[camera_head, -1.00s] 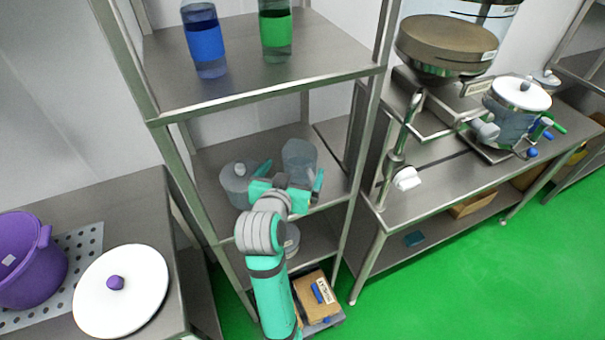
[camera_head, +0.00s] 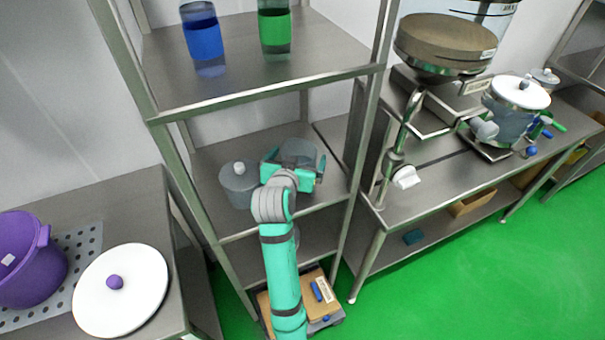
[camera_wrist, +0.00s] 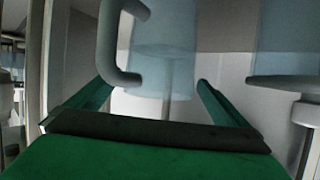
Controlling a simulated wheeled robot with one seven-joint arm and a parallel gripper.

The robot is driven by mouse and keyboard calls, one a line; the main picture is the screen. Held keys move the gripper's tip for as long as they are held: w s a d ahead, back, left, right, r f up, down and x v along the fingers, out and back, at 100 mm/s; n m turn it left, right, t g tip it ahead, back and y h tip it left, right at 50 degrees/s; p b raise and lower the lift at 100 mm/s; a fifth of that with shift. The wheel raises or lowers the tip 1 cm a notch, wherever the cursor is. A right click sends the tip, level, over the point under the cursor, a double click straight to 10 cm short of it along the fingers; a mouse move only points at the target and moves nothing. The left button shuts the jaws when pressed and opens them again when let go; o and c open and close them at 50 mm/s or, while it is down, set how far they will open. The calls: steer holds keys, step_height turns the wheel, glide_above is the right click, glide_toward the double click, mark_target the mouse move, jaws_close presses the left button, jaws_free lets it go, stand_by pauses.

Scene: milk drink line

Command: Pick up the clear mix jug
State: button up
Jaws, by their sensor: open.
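The clear mix jug (camera_head: 299,150) is a see-through vessel standing on the middle shelf of the rack. My gripper (camera_head: 292,170) is open in front of it, with its teal fingers spread toward the jug's two sides and partly hiding it. In the wrist view, which appears upside down, the jug (camera_wrist: 165,45) lies ahead between my open green fingers (camera_wrist: 152,90). Its curved handle (camera_wrist: 112,45) shows on the left, near the left fingertip. I cannot tell whether either finger touches the jug.
A grey pot with a knobbed lid (camera_head: 238,185) stands just left of the jug; it also shows in the wrist view (camera_wrist: 285,40). The upper shelf (camera_head: 330,67) holds a blue bottle (camera_head: 205,40) and a green bottle (camera_head: 275,35). A rack post (camera_head: 365,130) stands to the right.

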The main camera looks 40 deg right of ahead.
steer(key=c, duration=1.8)
steer(key=shift+r, duration=0.1)
steer(key=c, duration=0.3)
steer(key=shift+r, duration=0.1)
